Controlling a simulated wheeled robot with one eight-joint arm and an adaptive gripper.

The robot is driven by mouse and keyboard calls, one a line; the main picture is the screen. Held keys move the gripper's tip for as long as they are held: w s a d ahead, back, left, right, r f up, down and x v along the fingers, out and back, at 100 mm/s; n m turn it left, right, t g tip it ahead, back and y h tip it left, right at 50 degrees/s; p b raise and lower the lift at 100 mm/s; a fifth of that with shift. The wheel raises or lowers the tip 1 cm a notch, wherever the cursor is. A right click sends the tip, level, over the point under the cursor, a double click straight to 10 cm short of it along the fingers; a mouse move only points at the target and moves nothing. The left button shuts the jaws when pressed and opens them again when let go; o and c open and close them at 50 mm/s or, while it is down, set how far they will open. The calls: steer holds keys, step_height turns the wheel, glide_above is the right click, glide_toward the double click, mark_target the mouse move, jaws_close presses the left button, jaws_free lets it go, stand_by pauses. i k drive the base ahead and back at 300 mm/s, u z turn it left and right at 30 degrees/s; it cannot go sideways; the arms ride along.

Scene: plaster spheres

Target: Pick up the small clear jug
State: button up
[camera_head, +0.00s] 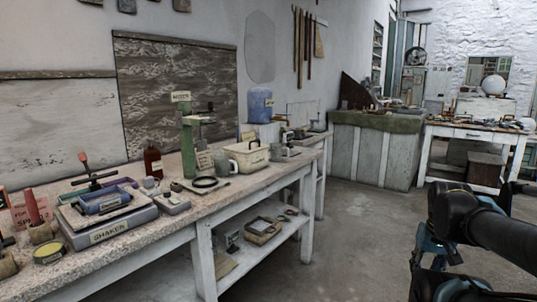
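A small pale grey, cup-like vessel (277,152) stands on the long workbench at the left, just right of a cream lidded box. It may be the small clear jug, but it is too small to tell whether it is clear. My dark arm, with some blue parts, is at the lower right, well apart from the bench. No gripper fingertips show clearly; the lower end of the arm runs to the bottom edge of the picture.
Bare floor (350,240) lies between bench and arm. Another table (480,133) stands behind.

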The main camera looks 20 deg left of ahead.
mark_target(276, 149)
steer(key=u, duration=0.6)
steer(key=i, duration=1.15)
steer(key=u, duration=0.6)
